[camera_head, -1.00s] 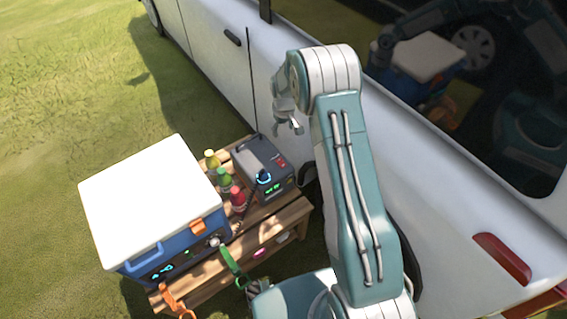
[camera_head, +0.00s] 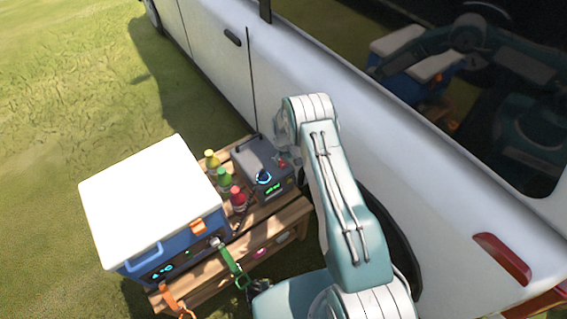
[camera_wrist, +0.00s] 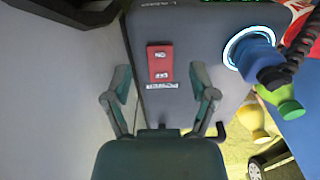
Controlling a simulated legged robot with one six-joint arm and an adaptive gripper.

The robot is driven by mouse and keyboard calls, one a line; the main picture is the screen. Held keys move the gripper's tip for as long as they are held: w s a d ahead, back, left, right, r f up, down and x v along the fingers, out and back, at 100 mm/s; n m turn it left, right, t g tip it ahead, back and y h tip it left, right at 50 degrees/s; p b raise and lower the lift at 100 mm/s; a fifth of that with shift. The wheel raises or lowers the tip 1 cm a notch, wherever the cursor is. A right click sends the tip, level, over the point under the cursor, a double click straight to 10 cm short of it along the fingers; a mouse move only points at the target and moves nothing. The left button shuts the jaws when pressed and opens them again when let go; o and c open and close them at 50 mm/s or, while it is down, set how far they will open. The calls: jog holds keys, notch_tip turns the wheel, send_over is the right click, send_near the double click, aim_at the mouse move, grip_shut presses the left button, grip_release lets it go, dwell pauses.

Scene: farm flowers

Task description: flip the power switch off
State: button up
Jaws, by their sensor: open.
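The power switch is a red rocker (camera_wrist: 160,62) with white lettering on the dark grey power box (camera_wrist: 205,45); a "POWER" label sits just below it. Which side of the rocker is pressed I cannot tell. In the head view the switch is a small red spot (camera_head: 283,163) on top of the box (camera_head: 255,154), close to my arm. My gripper (camera_wrist: 160,84) is open and empty, its two fingers spread either side of the switch in the wrist view. Contact with the box is not visible. In the head view the arm mostly hides the gripper.
A round blue-lit plug (camera_wrist: 250,52) with a coiled cable sits beside the switch. Bottles (camera_head: 224,178) and a blue cooler with a white lid (camera_head: 150,195) share the wooden table (camera_head: 285,218). The white vehicle (camera_head: 230,75) stands close behind my arm.

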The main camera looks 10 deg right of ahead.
aim_at(281, 163)
jog(key=shift+f, duration=1.3)
grip_shut()
